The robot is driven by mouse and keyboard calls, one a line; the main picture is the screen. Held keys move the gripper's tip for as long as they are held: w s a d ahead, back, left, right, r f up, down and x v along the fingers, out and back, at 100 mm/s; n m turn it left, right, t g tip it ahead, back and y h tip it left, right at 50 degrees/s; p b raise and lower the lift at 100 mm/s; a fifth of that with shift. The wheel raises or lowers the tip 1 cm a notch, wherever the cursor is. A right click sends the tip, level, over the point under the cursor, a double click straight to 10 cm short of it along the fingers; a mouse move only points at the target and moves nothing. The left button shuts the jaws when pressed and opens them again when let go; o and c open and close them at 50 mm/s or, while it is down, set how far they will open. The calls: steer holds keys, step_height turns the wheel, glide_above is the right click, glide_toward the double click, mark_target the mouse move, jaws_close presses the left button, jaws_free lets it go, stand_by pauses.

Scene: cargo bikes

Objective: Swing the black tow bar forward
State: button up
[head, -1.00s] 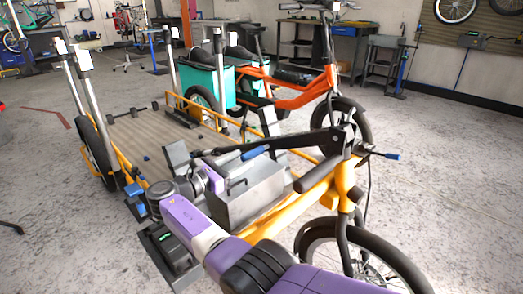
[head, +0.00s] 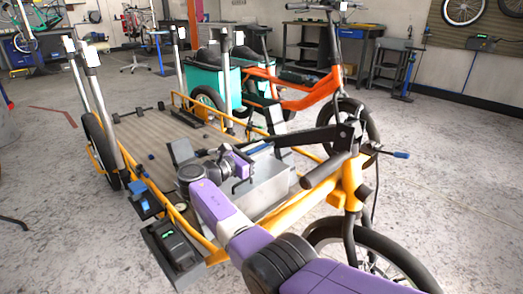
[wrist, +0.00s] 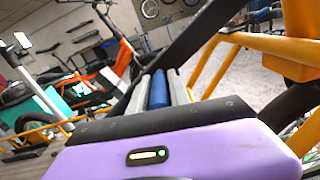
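The black tow bar (head: 310,138) runs left from its pivot at the front of the yellow cargo bike (head: 322,196), above a grey metal box (head: 262,194). Its blue grip (head: 259,150) is at the free end. My gripper (head: 249,157) is at this grip, partly hidden by my wrist in the head view. In the wrist view, two grey fingers (wrist: 158,94) lie close along both sides of the blue grip (wrist: 157,90), with no clear gap. They look shut on it. The black bar (wrist: 205,33) rises to the upper right beyond them.
The bike's flat cargo deck (head: 165,137) with upright posts lies left of my arm. An orange bike (head: 310,88) with teal boxes (head: 232,82) stands behind. The front wheel (head: 365,255) is close to my arm. Floor at the right is clear.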

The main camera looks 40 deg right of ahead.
jaws_close()
stand_by(1.0)
steer(key=shift+w+r+m+p, duration=0.3)
steer(key=shift+r+p, duration=0.05)
steer(key=shift+r, duration=0.4)
step_height(320, 180, up, 26)
steer(key=s+m+p, duration=0.2)
steer(key=m+p, duration=0.9)
steer(key=p, duration=0.8)
steer(key=shift+r+m, duration=0.15)
steer(key=shift+m, duration=0.25)
steer(key=o, duration=0.7)
jaws_free()
steer(key=shift+s, duration=0.1)
